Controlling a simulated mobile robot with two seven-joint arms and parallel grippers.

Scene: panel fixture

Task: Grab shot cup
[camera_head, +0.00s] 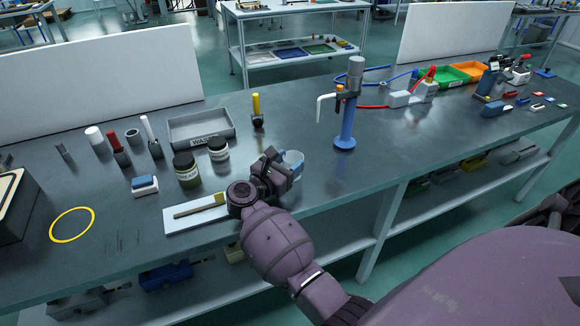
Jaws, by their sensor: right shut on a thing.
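The shot cup (293,157) is a small, pale blue, see-through cup near the front middle of the grey workbench. My right gripper (284,168) reaches it from the front and is shut on it. The gripper hides the cup's lower left part, and I cannot tell whether its base touches the bench. My left gripper is out of view.
A white board with a brush (200,213) lies beside my wrist. A grey tray (201,127) sits behind the jars. A blue post (347,125) stands to the right, with clear bench between.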

